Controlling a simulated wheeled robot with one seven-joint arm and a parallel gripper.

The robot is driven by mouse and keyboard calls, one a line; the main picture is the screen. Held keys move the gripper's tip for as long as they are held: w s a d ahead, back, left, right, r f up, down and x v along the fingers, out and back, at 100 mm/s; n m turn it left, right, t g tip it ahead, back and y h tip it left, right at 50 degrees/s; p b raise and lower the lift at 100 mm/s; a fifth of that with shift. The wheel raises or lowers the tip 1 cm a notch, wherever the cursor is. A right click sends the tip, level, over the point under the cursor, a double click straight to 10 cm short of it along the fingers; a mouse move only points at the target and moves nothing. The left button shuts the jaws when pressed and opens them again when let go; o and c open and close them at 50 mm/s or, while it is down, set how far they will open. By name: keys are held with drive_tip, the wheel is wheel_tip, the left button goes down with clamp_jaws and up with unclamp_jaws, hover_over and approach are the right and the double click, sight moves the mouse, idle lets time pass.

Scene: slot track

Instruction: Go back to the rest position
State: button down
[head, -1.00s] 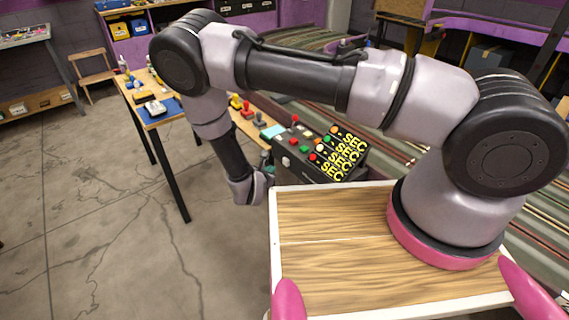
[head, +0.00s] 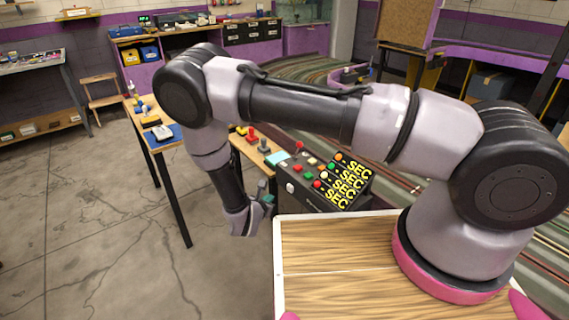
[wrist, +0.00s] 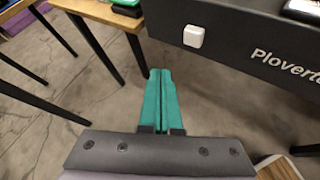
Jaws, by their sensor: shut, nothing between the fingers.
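My gripper (wrist: 160,100) has teal fingers that are together with nothing between them, pointing over bare concrete floor in the wrist view. In the head view my gripper (head: 268,203) hangs low at the end of my bent arm, just left of the dark control box and beyond the wooden deck's left corner. The fingers are small there and partly hidden by my wrist.
The dark control box (head: 308,188) has coloured buttons and yellow lettering; its side is close in the wrist view (wrist: 240,35). A wooden table (head: 160,142) with black legs (wrist: 93,48) stands to the left. Open floor (head: 110,230) lies left and in front.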

drive_tip(key=w+d+r+m+g+h, duration=0.25)
drive_tip(key=d+r+m, duration=0.2)
drive_tip(key=r, duration=0.45)
drive_tip(key=w+d+r+m+g+h, duration=0.1)
drive_tip(key=w+d+r+m+h, duration=0.2)
drive_tip(key=r+m, duration=0.5)
drive_tip(key=s+d+r+m+g+y, duration=0.1)
drive_tip(key=d+r+m+g, duration=0.15)
drive_tip(key=d+r, duration=0.45)
drive_tip(key=s+d+r+m+g+y, duration=0.15)
drive_tip(key=d+r+m, duration=0.25)
drive_tip(key=r, duration=0.6)
drive_tip(key=s+d+r+m+t+y, duration=0.1)
drive_tip(key=s+d+r+m+y, duration=0.3)
drive_tip(key=s+r+m, duration=0.3)
drive_tip(key=s+d+r+m+t+y, duration=0.2)
drive_tip(key=s+r+m, duration=0.5)
drive_tip(key=s+r, duration=0.7)
wheel_tip(320, 180, up, 4)
drive_tip(key=d+y, duration=0.1)
drive_tip(key=y, duration=0.1)
drive_tip(key=shift+d+f+m+y, duration=0.15)
drive_tip(key=shift+d+m+y, duration=0.25)
